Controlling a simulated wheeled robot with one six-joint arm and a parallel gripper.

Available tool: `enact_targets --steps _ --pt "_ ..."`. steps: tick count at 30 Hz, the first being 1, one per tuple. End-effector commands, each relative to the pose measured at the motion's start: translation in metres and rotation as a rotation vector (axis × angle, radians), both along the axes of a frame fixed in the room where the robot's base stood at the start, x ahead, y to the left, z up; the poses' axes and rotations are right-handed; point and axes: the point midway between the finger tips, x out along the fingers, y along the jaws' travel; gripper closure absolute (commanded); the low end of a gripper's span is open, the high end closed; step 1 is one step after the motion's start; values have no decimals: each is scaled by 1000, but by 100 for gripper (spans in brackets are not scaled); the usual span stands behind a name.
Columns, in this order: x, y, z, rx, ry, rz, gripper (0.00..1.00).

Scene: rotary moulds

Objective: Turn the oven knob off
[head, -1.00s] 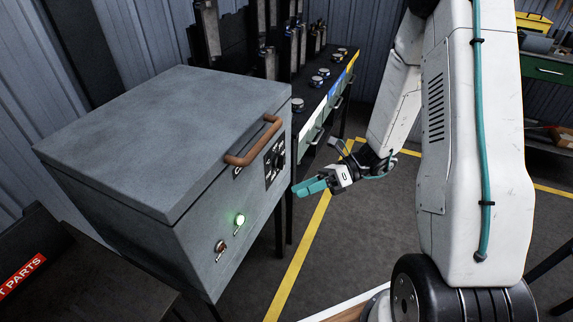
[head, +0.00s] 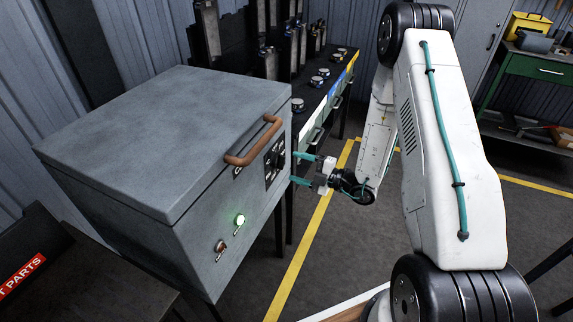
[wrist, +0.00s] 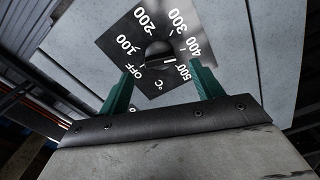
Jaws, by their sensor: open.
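The grey oven (head: 150,135) stands at left in the head view. Its black dial plate (head: 270,172) is on the front, right of the brown handle. The dark round oven knob (wrist: 158,52) shows in the wrist view on the plate, with OFF and numbers from 100 to 500 around it. A white mark by the knob lies toward the 400–500 side; the exact setting is hard to read. My gripper (head: 303,168) is open and empty in front of the plate. In the wrist view its teal fingers (wrist: 161,68) stand on either side of the knob, seemingly short of it.
The brown handle (head: 254,141) sticks out beside the dial. A lit green lamp (head: 240,219) and a small switch (head: 221,245) are lower on the front. A dark bench (head: 325,90) with round knobs stands behind. The floor right of the oven is clear.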

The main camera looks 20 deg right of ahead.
Motion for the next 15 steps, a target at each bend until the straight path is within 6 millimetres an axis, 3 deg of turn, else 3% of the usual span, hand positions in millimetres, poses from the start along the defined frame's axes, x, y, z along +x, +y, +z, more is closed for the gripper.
enact_targets --steps 6,15 --pt "23 24 0 -1 0 4 35" --pt "32 32 0 -1 0 1 35"
